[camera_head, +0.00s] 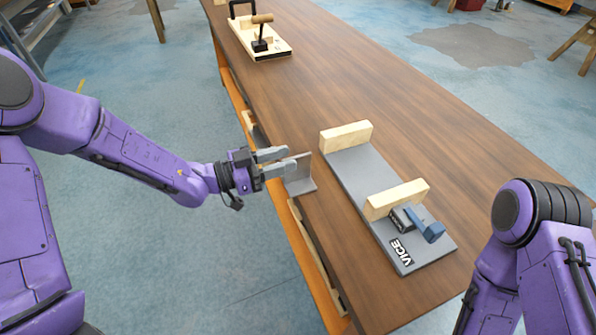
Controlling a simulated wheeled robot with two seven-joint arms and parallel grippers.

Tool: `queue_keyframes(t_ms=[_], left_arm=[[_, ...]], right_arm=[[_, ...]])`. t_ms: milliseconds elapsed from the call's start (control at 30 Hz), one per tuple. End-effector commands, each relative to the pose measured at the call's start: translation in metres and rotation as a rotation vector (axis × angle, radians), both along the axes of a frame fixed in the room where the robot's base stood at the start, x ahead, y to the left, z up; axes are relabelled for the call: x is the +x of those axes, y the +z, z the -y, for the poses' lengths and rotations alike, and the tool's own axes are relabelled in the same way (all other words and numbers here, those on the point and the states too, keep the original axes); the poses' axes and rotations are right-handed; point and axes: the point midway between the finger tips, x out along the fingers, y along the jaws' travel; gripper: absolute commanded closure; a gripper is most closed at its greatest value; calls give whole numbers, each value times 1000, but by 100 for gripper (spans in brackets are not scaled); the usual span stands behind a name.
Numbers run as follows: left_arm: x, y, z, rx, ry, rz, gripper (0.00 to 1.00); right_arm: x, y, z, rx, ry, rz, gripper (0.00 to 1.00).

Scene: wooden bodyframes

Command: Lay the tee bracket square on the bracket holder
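The grey tee bracket (299,184) stands at the table's left edge, with a flat base and an upright plate. My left gripper (290,158) is at the upright plate from the left, its two grey fingers pointing right. A narrow gap shows between the fingers; whether they press on the plate is not clear. To the right lies a grey board marked VICE (362,180), with two wooden jaw blocks and a blue handle. No part is labelled as the bracket holder, so I cannot tell which it is. My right gripper is out of view; only its arm shows at lower right.
A light wooden board (281,48) with a black frame and a wooden-handled clamp sits at the far left end of the table. The brown tabletop (430,130) is clear behind and right of the vice. An orange shelf edge (240,105) runs below the table's left side.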

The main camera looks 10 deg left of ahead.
Motion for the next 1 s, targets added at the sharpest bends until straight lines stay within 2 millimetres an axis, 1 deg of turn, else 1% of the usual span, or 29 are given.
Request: queue_keyframes(t_ms=[133,233,333,433,600,667,700,733,1000], left_arm=[[9,0,16,1,-2,-3,62],[19,-1,33,0,-2,-4,62],[28,-2,45,3,-1,-2,62],[31,-2,50,-1,1,-3,62],[31,-3,50,-1,1,-3,62],[31,-3,50,-1,1,-3,81],[31,-3,50,-1,1,-3,94],[31,-3,50,-1,1,-3,100],[31,-3,50,-1,1,-3,100]], right_arm=[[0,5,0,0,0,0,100],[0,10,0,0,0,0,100],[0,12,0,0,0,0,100],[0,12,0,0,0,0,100],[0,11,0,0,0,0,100],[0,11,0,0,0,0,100],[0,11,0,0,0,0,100],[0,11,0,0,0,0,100],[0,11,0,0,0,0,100]])
